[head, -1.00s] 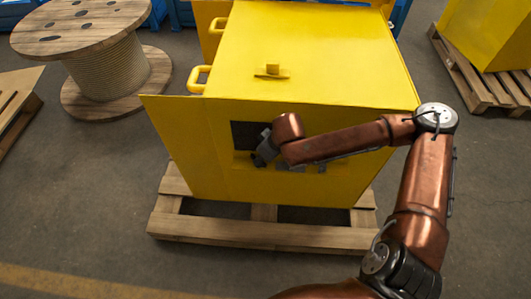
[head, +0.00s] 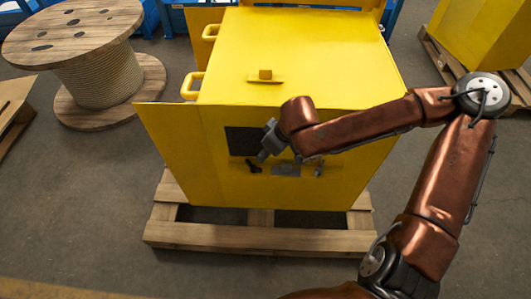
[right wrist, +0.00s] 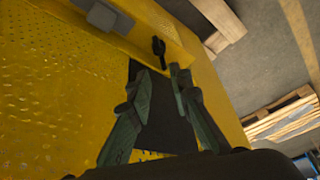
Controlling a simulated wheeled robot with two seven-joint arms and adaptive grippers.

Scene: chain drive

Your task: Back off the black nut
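A yellow box-shaped housing (head: 300,60) stands on a wooden pallet, with a dark opening (head: 240,141) in its front face. The opening also shows in the right wrist view (right wrist: 165,125). A small black piece (head: 253,167) lies on the ledge below the opening; in the right wrist view it looks like a slim tool with a forked end (right wrist: 158,47). I cannot make out the black nut for certain. My right gripper (head: 265,153) is in front of the opening's right edge. In the right wrist view its fingers (right wrist: 160,75) are apart with nothing between them. My left gripper is out of view.
A grey block (head: 286,170) and a smaller grey piece (head: 318,170) sit on the ledge, right of the black piece. The pallet (head: 260,235) juts out below the housing. A cable spool (head: 95,75) stands at the left. The floor in front is clear.

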